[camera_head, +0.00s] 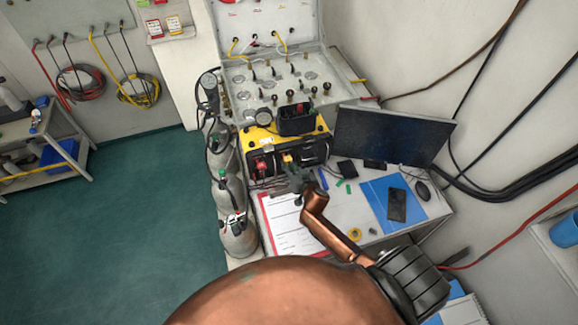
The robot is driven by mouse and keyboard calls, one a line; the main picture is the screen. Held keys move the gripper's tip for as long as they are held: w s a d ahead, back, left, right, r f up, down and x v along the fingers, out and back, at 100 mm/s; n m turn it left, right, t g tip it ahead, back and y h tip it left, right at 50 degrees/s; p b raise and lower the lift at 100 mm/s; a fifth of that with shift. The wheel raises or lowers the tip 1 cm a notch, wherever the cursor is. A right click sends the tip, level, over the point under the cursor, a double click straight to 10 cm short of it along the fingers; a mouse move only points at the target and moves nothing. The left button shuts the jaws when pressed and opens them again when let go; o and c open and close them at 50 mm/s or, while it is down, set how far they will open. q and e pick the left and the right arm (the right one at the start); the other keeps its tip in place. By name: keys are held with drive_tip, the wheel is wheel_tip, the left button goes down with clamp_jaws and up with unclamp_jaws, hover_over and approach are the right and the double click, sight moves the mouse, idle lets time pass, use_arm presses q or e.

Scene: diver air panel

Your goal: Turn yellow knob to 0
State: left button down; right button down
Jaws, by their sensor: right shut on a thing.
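A black and yellow air panel box (310,150) stands on the desk in front of the open grey case. Its front carries a red knob (261,166) at the left and a small yellow knob (287,158) near the middle. My right gripper (289,170) reaches up from below and its fingertips are at the yellow knob, shut on it. The fingers partly cover the knob, and its pointer and any 0 mark are too small to read. My left gripper is not in view.
A monitor (389,135) stands right of the box. A clipboard with paper (287,228), a blue folder (385,207) and a phone (397,205) lie on the desk. Grey cylinders (235,235) with hoses stand at the desk's left.

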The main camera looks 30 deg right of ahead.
drive_tip(key=shift+w+a+f+n+g+h+b, duration=0.1)
drive_tip(key=shift+a+n+g+h+b, duration=0.1)
drive_tip(key=shift+n+h+b, duration=1.2)
drive_tip(key=shift+a+n+g+h+b, duration=0.15)
drive_tip(key=shift+n+h+b, duration=0.65)
drive_tip(key=shift+n+b, duration=1.05)
drive_tip(key=shift+w+a+f+n+g+h+b, duration=0.1)
drive_tip(key=shift+a+n+h+b, duration=0.1)
drive_tip(key=shift+n+h+b, duration=1.2)
drive_tip(key=shift+r+y+b, duration=0.1)
drive_tip(key=shift+y+b, duration=0.2)
drive_tip(key=shift+b, duration=0.1)
drive_tip(key=c, duration=1.8)
unclamp_jaws()
